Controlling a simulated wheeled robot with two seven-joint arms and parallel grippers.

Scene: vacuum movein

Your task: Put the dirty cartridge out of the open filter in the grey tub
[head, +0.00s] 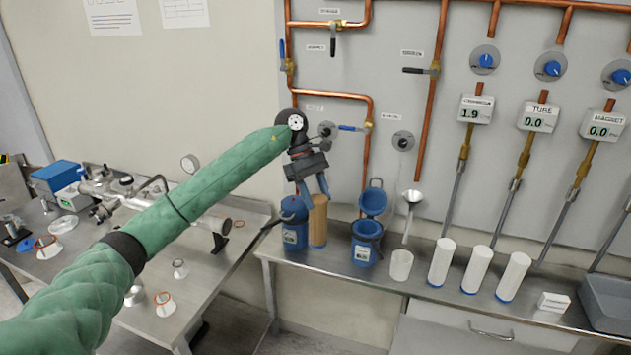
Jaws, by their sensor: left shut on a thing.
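My left gripper (313,188) points down and is shut on the dirty cartridge (318,224), a tan-brown cylinder held upright. The cartridge is beside a blue filter housing (294,226) at the bench's left end; I cannot tell whether its bottom touches the bench. To its right, another blue filter housing (366,247) stands with its round blue lid (373,199) raised, so this filter is open. The grey tub (608,302) sits at the bench's far right end, cut by the picture edge. My right gripper is out of view.
Copper pipes and gauges line the wall behind. A side table (210,270) with vacuum parts is at left.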

